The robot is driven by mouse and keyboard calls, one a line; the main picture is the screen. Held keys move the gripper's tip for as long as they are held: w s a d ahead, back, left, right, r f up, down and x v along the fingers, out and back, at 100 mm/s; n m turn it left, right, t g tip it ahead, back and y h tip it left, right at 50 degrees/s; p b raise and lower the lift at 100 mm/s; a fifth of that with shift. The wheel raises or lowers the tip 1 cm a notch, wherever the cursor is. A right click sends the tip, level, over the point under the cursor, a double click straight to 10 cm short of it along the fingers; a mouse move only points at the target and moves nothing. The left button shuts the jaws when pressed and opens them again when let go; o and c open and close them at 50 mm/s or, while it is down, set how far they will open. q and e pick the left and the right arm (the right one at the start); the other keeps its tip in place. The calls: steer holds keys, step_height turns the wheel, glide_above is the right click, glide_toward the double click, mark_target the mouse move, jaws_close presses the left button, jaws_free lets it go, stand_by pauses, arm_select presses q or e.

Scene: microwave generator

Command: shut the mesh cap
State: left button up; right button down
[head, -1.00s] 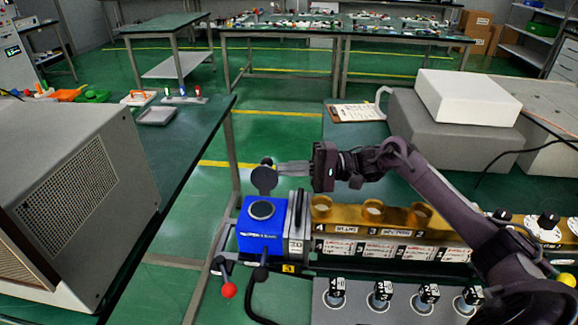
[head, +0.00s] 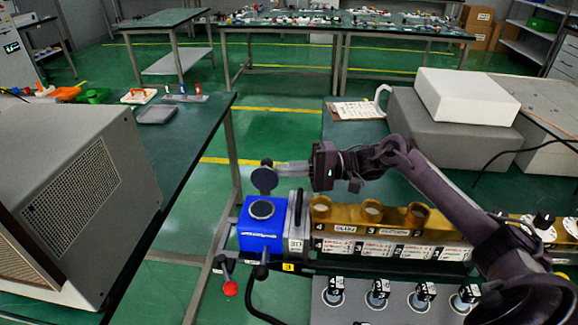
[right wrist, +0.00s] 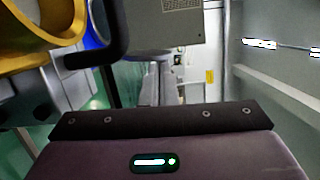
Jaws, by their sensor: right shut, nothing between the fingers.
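The mesh cap (head: 264,181) is a dark grey round disc. It stands raised, roughly upright, at the back of a blue box (head: 261,232) in the head view. The box's round opening (head: 262,209) is uncovered on top. My right gripper (head: 280,169) is shut and empty, its fingers pointing left beside the cap's upper right edge. I cannot tell whether the tips touch the cap. In the right wrist view, part of the blue box (right wrist: 94,30) shows at upper left; the cap cannot be made out there. My left gripper is not in view.
A black upright handle (head: 299,209) stands right of the blue box. A brass block with round openings (head: 372,214) runs to the right, below my right arm. A red-knobbed lever (head: 231,288) is in front. A grey vented cabinet (head: 75,190) stands at left.

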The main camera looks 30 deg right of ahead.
steer(key=shift+s+a+r+n+p, duration=0.2)
steer(key=shift+r+n+p, duration=0.1)
steer(key=shift+p, duration=0.25)
steer(key=s+n+p, duration=0.1)
steer(key=p, duration=0.1)
steer(key=a+n+h+p, duration=0.1)
steer(key=n+p, duration=0.1)
steer(key=p, duration=0.1)
steer(key=shift+s+r+n, duration=0.3)
steer(key=shift+s+r, duration=0.05)
steer(key=shift+s+a+f+n+h+p, duration=0.1)
steer(key=shift+s+a+n+h+p, duration=0.3)
steer(key=shift+n+p, duration=0.6)
steer(key=shift+s+a+f+p, duration=0.2)
steer(key=shift+s+f+p, duration=0.1)
steer(key=shift+p, duration=0.45)
